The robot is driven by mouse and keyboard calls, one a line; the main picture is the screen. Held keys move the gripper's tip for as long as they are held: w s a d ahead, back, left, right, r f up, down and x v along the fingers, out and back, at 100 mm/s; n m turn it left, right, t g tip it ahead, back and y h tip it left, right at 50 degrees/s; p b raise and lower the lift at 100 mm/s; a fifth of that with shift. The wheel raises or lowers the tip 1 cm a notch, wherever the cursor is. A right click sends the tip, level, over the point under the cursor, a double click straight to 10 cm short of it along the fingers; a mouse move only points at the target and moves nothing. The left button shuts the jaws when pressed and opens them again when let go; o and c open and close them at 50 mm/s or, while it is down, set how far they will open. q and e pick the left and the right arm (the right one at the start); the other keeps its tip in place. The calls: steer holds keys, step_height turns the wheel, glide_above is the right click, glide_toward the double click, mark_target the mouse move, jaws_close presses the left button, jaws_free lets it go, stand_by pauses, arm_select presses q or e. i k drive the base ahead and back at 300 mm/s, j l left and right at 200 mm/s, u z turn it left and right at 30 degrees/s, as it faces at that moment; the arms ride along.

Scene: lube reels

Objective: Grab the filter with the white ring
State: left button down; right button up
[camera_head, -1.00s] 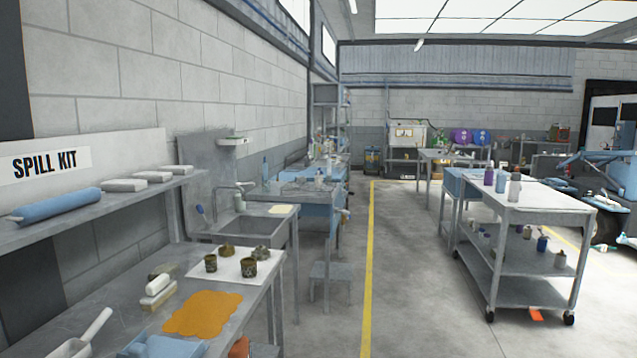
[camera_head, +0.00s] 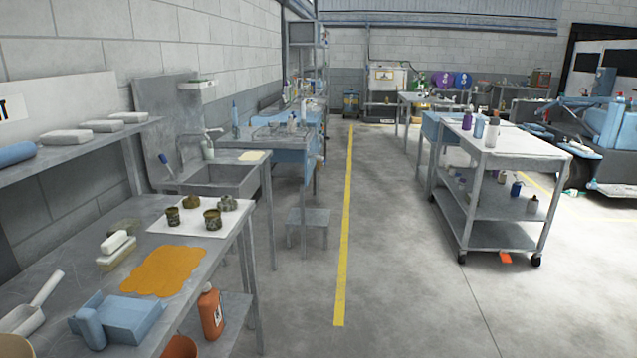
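I cannot make out a filter with a white ring for certain. Two dark olive cylinders, one on the left (camera_head: 173,216) and one on the right (camera_head: 212,220), stand on a white sheet (camera_head: 188,243) on the left workbench. Neither gripper is in view.
A step stool (camera_head: 308,222) stands beyond. The floor around the yellow line (camera_head: 345,220) is clear.

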mark_target(291, 121)
steer(key=i+l, duration=0.2)
steer(key=i, duration=0.6)
steer(key=i+l+z, duration=0.15)
steer(key=i, duration=0.65)
steer(key=i+l, duration=0.2)
steer(key=i, duration=0.6)
steer(key=i+u, duration=0.15)
steer(key=i, duration=0.35)
steer(key=i+u, duration=0.15)
steer(key=i, duration=0.3)
steer(key=i+l+u, duration=0.15)
steer(key=i, duration=0.35)
steer(key=i+l+u, duration=0.15)
steer(key=i, duration=0.3)
